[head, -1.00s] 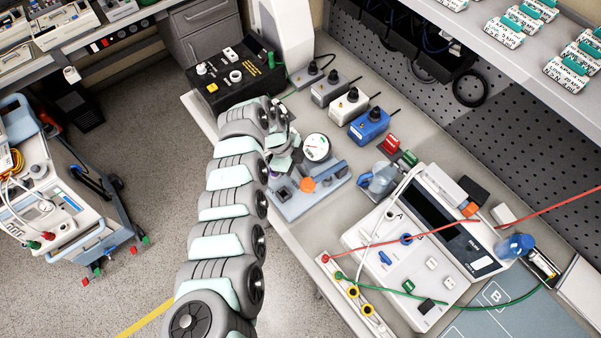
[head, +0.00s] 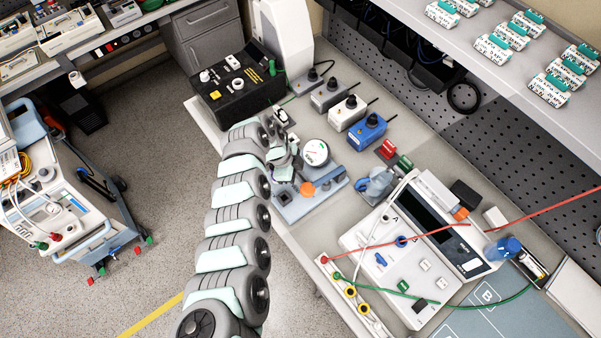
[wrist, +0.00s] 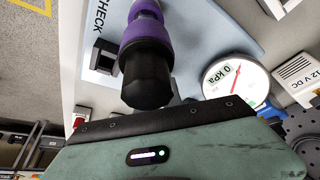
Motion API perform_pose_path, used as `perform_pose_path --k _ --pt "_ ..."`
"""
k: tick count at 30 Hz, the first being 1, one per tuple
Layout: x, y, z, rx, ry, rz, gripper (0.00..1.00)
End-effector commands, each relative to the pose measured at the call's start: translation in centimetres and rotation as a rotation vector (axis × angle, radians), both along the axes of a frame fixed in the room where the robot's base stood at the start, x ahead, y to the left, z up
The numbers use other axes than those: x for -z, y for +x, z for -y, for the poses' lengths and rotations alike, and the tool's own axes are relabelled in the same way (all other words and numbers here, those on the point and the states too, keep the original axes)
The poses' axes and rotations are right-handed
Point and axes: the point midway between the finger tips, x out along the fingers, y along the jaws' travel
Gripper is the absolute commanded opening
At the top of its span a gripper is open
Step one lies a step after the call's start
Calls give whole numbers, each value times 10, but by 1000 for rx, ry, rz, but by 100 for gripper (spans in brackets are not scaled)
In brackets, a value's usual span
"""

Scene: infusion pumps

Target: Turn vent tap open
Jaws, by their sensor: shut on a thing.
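My gripper (head: 284,166) is at the blue-grey check station, left of its round gauge (head: 316,152). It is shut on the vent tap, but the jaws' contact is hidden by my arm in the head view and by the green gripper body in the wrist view. In the wrist view, a purple and black cylindrical part (wrist: 146,62) stands over the station panel (wrist: 205,35), just beyond the gripper's dark edge. The gauge there (wrist: 236,84) reads 0 kPa. An orange knob (head: 307,189) sits on the station close to my gripper, apparently not held.
A black box (head: 238,90) stands behind the gripper. Grey, white and blue (head: 367,131) boxes line the bench. A large white device (head: 425,245) with red and green leads stands to the right. A cart (head: 60,215) is on the floor at left.

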Motion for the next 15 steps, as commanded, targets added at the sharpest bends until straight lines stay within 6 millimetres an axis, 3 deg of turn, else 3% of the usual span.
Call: perform_pose_path --k 1,15 --pt "-8 -1 1 -33 -2 0 0" --pt "-1 -2 0 -137 -1 -2 0"
